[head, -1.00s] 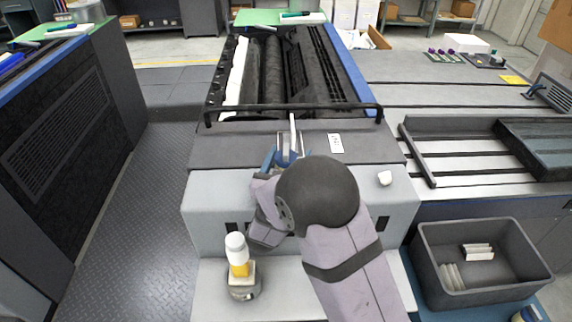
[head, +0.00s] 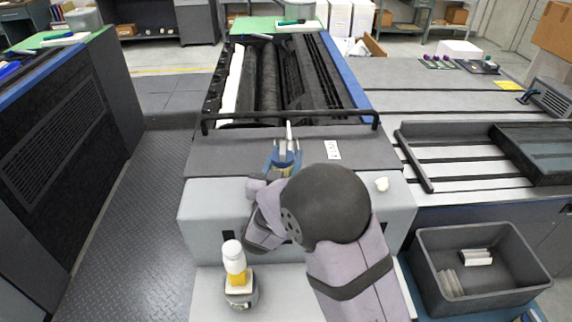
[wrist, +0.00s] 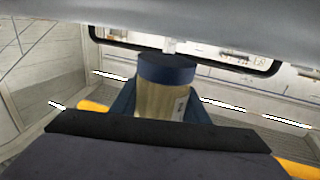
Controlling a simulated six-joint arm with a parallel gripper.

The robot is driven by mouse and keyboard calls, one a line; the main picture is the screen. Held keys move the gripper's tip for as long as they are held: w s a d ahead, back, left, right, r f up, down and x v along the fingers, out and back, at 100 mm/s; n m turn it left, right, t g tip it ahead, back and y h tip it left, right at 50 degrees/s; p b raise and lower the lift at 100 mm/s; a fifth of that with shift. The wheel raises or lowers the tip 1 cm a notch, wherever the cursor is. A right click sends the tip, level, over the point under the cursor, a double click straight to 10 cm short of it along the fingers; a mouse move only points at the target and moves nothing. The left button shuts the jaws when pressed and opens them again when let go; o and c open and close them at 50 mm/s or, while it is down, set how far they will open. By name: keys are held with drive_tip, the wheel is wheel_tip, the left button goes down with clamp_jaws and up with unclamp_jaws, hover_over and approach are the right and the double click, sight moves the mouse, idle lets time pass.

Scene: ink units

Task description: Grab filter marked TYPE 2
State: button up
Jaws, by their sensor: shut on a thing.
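My gripper (head: 284,158) is above the grey top of the press console (head: 240,150), in front of the black bar. In the wrist view its blue fingers are shut on a filter (wrist: 160,100), a cylinder with a dark blue cap and a pale beige body. The filter's lower part is hidden behind my gripper. In the head view the filter is mostly hidden by my arm and fingers.
A grey bin (head: 425,262) with several white blocks is at the right. The black bar (head: 230,117) crosses behind my gripper.

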wheel_tip(320, 180, up, 8)
drive_tip(key=shift+b, duration=0.4)
drive_tip(key=shift+f, duration=0.2)
